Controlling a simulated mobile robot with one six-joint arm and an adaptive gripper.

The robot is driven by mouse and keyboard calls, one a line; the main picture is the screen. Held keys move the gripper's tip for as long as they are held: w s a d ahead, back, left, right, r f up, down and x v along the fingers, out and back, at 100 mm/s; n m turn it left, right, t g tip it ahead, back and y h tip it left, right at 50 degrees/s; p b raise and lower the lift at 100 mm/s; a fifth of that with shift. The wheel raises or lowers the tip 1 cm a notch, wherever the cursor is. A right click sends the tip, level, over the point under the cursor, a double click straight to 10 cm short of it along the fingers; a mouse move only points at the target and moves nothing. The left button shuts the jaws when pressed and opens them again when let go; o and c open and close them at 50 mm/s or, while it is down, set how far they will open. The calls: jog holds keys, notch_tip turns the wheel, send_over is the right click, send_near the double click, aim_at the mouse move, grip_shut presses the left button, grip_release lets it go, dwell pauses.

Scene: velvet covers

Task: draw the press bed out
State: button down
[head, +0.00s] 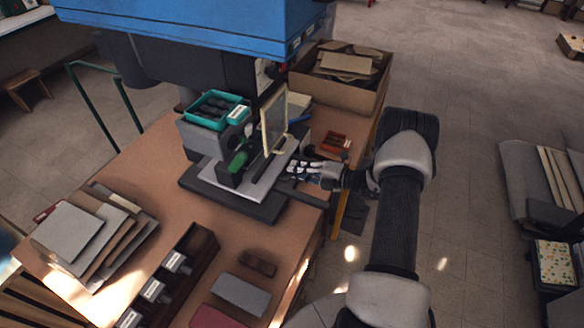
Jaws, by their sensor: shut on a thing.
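The press stands on the brown workbench, and its press bed (231,187) is a flat light-grey plate lying on a dark base plate (232,204). A green-handled part (238,162) and an upright cream-framed clear guard (275,124) stand above the bed. My gripper (291,171) reaches in from the right, low beside the guard. It is shut on the right edge of the press bed; its fingers are small in view and hide the exact place of contact.
A teal tray (217,108) tops the press, under a blue hood (200,22). An open cardboard box (337,95) and a small orange-red box (333,144) stand behind my gripper. Stacked boards (68,230) and a dark rack (190,262) lie on the near bench.

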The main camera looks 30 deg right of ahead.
jog(key=f+v, duration=0.2)
jog(key=v, duration=0.7)
jog(key=f+v, duration=0.2)
jog(key=v, duration=0.8)
jog(key=shift+s+d, duration=0.4)
jog(key=shift+s, duration=0.15)
jog(key=shift+f, duration=0.1)
jog(key=c, duration=1.8)
grip_release()
jog(key=shift+s+d, duration=0.15)
jog(key=shift+s, duration=0.05)
jog(key=shift+o, duration=0.7)
jog(key=shift+w, duration=0.1)
jog(key=v, duration=1.2)
